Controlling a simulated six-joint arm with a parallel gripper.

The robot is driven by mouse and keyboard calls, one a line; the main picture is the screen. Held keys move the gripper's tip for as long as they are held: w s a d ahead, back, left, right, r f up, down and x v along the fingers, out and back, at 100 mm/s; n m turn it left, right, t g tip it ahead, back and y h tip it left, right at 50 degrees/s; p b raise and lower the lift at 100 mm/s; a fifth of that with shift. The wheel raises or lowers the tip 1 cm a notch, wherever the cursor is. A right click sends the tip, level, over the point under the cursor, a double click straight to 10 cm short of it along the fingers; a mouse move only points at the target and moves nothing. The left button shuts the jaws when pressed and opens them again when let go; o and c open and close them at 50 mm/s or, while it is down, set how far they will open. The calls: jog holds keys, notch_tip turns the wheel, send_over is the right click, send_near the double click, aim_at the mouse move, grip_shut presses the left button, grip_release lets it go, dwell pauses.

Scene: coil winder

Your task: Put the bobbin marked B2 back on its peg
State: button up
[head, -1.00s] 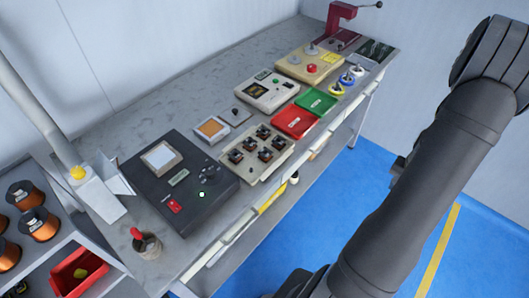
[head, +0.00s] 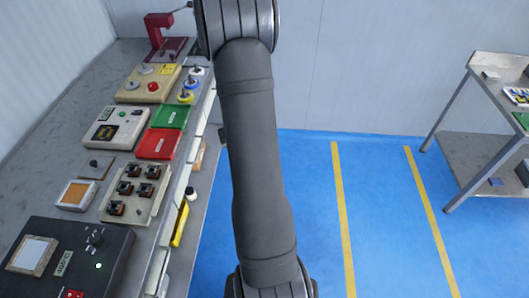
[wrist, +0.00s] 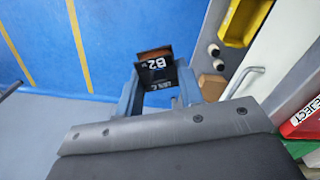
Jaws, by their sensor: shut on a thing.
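In the wrist view, the bobbin marked B2 (wrist: 155,66) is between the two fingers of my gripper (wrist: 158,88), which is shut on it. It has a dark face with white lettering and a brown edge, and it is held over the floor beside the bench. In the head view, a beige block (head: 108,211) on the bench carries several small dark bobbins (head: 125,187) with copper-brown tops. I cannot tell which peg on it is bare. My gripper is not visible in the head view.
The bench holds a red tray (head: 157,144), a green tray (head: 170,115), a black control box (head: 105,258) and other devices. In the wrist view, a yellow bin (wrist: 243,20), a handle (wrist: 243,80) and a REJECT tray (wrist: 302,122) lie right. Blue floor (head: 310,180) is clear.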

jog(key=s+a+r+n, duration=0.3)
jog(key=s+a+n, duration=0.15)
jog(key=a, duration=0.55)
jog(key=n, duration=0.9)
send_near(137, 213)
jog(key=shift+f, duration=2.25)
jog(key=shift+f, duration=0.25)
jog(key=shift+f, duration=0.8)
jog(key=o, duration=1.1)
jog(key=shift+c, duration=0.2)
